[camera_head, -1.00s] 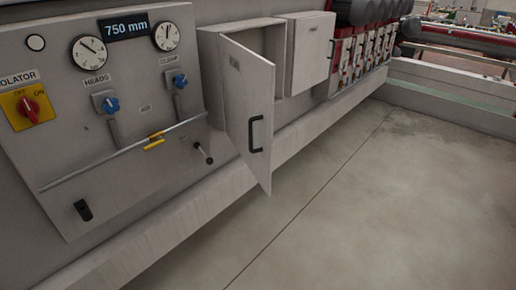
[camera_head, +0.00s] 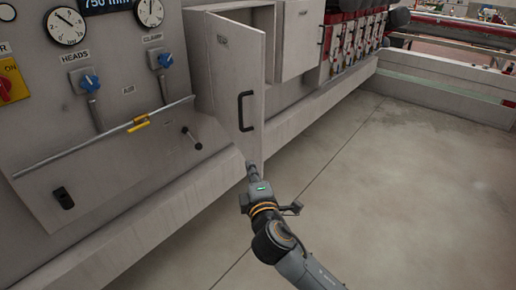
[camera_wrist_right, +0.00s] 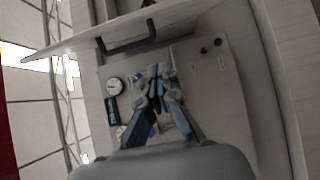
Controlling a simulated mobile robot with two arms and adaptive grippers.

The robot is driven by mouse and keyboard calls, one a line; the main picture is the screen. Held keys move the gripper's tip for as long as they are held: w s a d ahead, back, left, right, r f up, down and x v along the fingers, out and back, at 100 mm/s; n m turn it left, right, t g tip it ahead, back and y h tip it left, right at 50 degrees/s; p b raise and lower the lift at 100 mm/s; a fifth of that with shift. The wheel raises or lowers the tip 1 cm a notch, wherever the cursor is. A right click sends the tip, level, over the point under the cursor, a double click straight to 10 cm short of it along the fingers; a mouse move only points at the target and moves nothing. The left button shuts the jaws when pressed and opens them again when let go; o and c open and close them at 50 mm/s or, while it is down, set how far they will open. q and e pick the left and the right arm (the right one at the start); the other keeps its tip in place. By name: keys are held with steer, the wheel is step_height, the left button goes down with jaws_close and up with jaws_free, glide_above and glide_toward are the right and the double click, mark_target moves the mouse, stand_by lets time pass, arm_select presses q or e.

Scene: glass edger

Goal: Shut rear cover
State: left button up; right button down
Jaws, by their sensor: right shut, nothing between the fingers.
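The cover (camera_head: 226,84) is a pale grey cabinet door standing open, hinged on its left side and swung out from the wall. Its black bar handle (camera_head: 241,111) is near the free edge. In the right wrist view the cover (camera_wrist_right: 75,41) crosses the top nearly edge-on, with its handle (camera_wrist_right: 127,43) below it. My right gripper (camera_head: 253,168) is shut and empty at the cover's lower free corner; whether it touches cannot be told. Its closed fingers (camera_wrist_right: 158,72) also show in the wrist view, apart from the handle. My left gripper is out of view.
A control panel (camera_head: 108,115) with gauges, blue knobs, a yellow-clamped rod and a black lever (camera_head: 192,138) is left of the cover. A second cabinet (camera_head: 300,35) with its door closed stands behind. A ledge (camera_head: 165,215) runs below. The floor (camera_head: 400,190) at right is clear.

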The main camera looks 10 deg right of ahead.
steer(key=p, duration=0.1)
glide_toward(258, 146)
steer(key=w+a+r, duration=0.3)
steer(key=w+a, duration=0.1)
steer(key=a, duration=0.1)
steer(key=d+p, duration=0.1)
steer(key=w+d+p, duration=0.1)
steer(key=d, duration=0.1)
steer(key=shift+w+d+r, duration=0.15)
steer(key=shift+d+r, duration=0.05)
steer(key=shift+d, duration=0.1)
steer(key=shift+a, duration=0.1)
